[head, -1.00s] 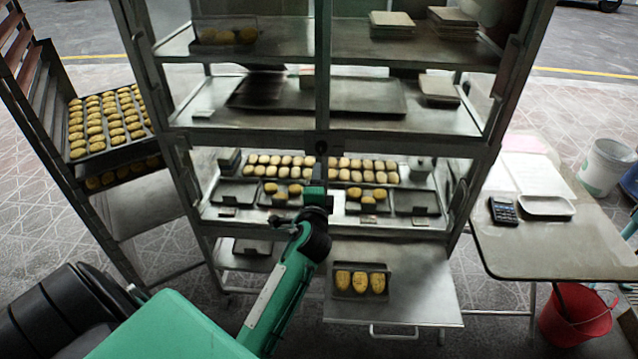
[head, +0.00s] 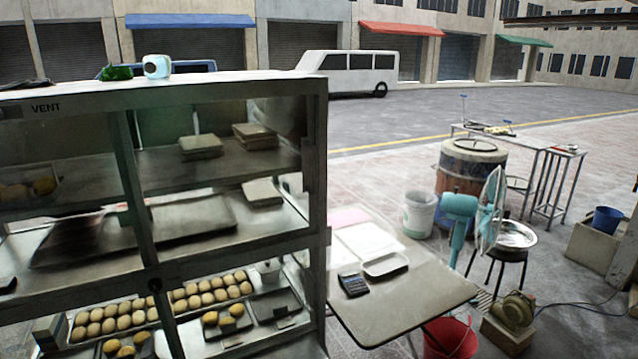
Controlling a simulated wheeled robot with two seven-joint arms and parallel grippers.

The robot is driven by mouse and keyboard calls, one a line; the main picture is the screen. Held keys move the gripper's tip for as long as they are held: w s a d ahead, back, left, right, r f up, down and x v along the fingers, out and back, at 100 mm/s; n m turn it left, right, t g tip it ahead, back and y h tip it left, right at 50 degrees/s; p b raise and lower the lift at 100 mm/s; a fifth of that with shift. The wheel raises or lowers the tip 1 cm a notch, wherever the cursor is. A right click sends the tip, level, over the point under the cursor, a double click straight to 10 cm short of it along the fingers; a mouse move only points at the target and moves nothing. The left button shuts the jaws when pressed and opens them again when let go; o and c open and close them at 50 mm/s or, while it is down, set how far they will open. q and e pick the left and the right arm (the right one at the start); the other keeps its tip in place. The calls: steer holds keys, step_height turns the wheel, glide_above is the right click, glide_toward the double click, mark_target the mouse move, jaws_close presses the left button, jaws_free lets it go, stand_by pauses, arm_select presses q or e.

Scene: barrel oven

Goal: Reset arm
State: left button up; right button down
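Neither of my arms nor grippers shows in the head view now. The display cabinet (head: 320,160) stands at the left, with glass-fronted shelves. Its lower shelf holds rows of pale buns (head: 205,297) and small trays with a few browner buns (head: 226,319). The barrel oven (head: 470,166), a brown drum-like body with a grey top, stands on the paving at the back right.
A side table (head: 400,315) right of the cabinet bears a calculator (head: 353,284) and a white tray (head: 386,265). A red bucket (head: 450,338), a teal fan (head: 462,212) and a white bucket (head: 418,214) stand around it. Open paving lies behind.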

arm_select(q)
steer(key=s+d+f+n+g+h, duration=0.25)
steer(key=s+d, duration=0.25)
steer(key=s, duration=0.5)
steer(key=s+d+f+n+g+h, duration=0.25)
steer(key=s+d+f+g, duration=0.2)
steer(key=s, duration=0.45)
steer(key=s+d+f+n+g+h, duration=0.25)
steer(key=s+d, duration=0.25)
steer(key=s, duration=0.5)
step_height(320, 180, down, 31)
steer(key=g, duration=0.2)
steer(key=s+a+f+g, duration=0.1)
steer(key=s+a+f, duration=0.2)
steer(key=s+f, duration=1.6)
steer(key=shift+s+f+m+h, duration=0.35)
steer(key=shift+f+m, duration=0.1)
steer(key=shift+f, duration=0.15)
